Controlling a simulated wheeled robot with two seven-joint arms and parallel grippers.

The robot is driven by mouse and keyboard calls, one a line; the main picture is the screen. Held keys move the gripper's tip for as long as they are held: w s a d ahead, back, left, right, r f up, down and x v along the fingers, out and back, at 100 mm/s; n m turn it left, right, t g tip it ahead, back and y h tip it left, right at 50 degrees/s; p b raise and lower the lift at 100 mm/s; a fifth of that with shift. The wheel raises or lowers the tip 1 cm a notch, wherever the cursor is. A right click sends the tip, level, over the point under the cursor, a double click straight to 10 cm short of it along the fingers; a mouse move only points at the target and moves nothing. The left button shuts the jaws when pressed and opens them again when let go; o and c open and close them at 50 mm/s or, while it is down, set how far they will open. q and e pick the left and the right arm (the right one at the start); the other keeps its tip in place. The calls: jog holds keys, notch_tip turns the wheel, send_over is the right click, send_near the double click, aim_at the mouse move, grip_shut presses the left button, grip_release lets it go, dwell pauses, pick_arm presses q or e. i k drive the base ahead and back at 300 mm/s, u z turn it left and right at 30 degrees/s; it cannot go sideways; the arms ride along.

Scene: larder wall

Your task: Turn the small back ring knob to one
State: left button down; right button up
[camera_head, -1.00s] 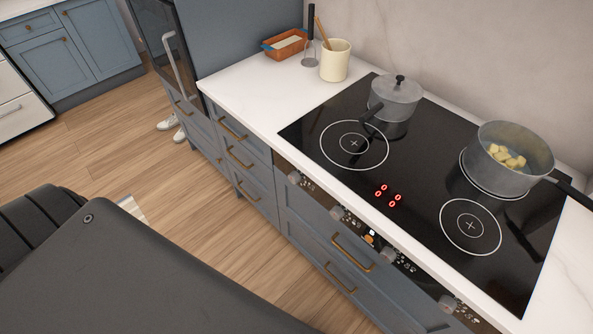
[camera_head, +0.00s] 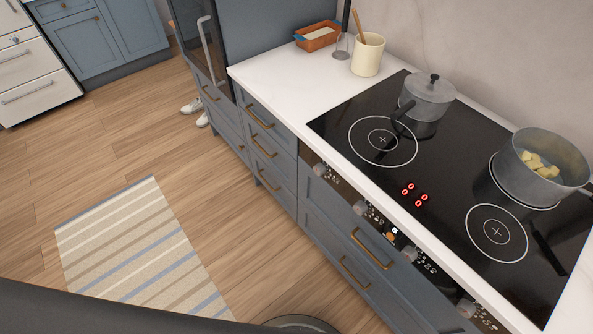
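A black glass hob (camera_head: 462,146) is set in the white counter at the right. Below its front edge is a dark control panel with several grey knobs: one at the left end (camera_head: 319,170), one further along (camera_head: 360,208), one near the middle (camera_head: 408,250) and one at the right (camera_head: 467,306). I cannot read which ring each knob serves. Red zeros (camera_head: 414,195) glow on the hob. A small lidded pot (camera_head: 428,98) stands at the back left. A larger open pot (camera_head: 540,180) with yellow pieces stands at the back right. Neither gripper is in view.
A cream utensil jar (camera_head: 367,56) and an orange-brown dish (camera_head: 318,36) stand on the white counter (camera_head: 290,82). Blue drawers (camera_head: 262,145) run below.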

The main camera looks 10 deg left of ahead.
aim_at(320, 169)
jog(key=k, duration=1.35)
jog(key=z, duration=0.75)
jog(key=i, duration=1)
jog(key=z, duration=0.2)
